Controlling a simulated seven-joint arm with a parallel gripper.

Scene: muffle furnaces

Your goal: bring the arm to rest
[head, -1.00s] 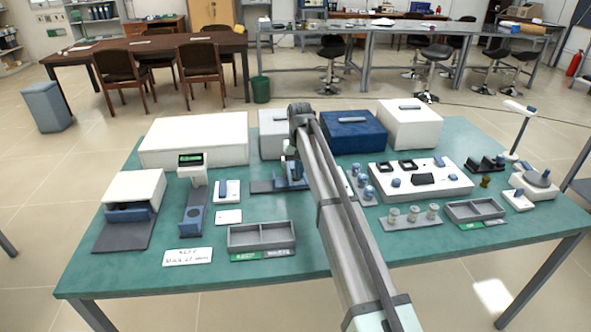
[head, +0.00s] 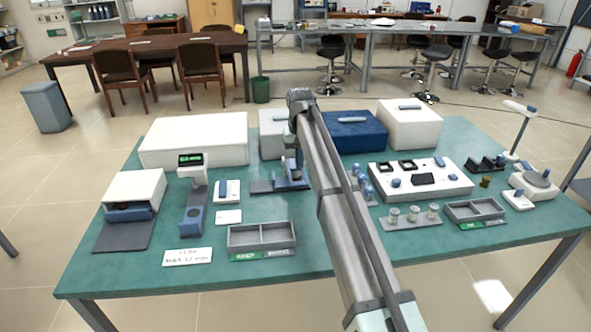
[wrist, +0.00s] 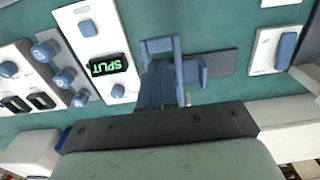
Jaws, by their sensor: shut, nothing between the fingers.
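My gripper (wrist: 168,98) is at the end of my arm, which reaches from the lower right over the middle of the green table (head: 120,270). In the head view my arm's links largely hide it. In the wrist view its dark mount spans the lower part, with the narrow fingers together and empty. Below it is a blue stand (wrist: 160,47) on a grey plate (wrist: 222,62). The stand also shows in the head view (head: 291,180), just left of my arm. I cannot tell the exact height of the gripper above it.
A white panel with a "SPLIT" display (wrist: 107,65) and blue knobs (wrist: 62,78) lie left of the stand in the wrist view. A blue box (head: 355,130) and white boxes (head: 195,138) line the back. A grey divided tray (head: 261,237) stands in front.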

